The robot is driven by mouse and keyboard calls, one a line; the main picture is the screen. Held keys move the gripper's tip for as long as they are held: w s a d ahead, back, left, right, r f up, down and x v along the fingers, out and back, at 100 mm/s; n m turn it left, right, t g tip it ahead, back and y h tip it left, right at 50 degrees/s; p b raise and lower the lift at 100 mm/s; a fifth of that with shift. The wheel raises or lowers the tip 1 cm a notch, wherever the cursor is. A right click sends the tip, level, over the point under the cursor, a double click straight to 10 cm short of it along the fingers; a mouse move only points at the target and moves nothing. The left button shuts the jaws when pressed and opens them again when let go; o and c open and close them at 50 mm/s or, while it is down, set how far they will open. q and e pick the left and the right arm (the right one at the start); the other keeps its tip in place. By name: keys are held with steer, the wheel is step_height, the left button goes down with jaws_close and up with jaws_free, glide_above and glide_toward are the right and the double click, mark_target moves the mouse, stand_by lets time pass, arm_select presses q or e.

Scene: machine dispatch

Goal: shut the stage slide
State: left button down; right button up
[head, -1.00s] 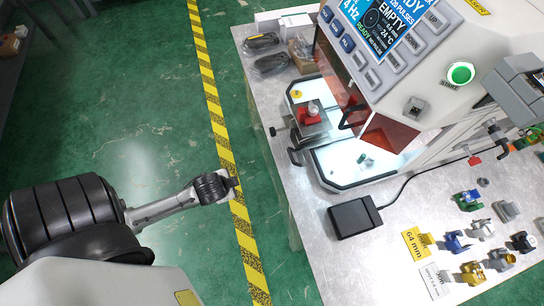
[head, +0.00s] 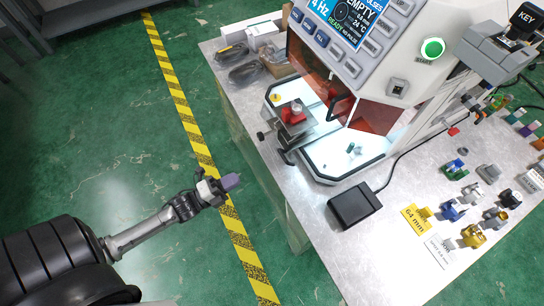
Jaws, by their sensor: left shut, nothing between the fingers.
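The machine (head: 395,62) stands on the bench with its tinted door raised. Its white-lit base (head: 335,146) shows in the opening. The stage slide (head: 297,128) is a grey plate bearing a red fixture with a light round part on top. It is at the front left of the base and reaches out past the base's front edge, with dark handle parts (head: 287,155) over the bench edge. My left gripper (head: 231,181) is shut and empty, over the floor to the left of the bench, apart from the slide. My right gripper is not in view.
A black pedal box (head: 354,205) with a cable lies on the bench in front of the machine. Several small coloured parts and a yellow 64 mm card (head: 416,218) lie at the right. Black cable coils (head: 247,72) lie at the back left.

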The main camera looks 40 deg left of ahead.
arm_select(q)
steer(key=b+x, duration=0.1)
steer(key=x, duration=1.3)
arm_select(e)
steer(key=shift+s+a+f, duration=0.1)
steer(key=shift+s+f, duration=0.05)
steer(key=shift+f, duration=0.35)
arm_select(q)
steer(key=shift+f, duration=0.1)
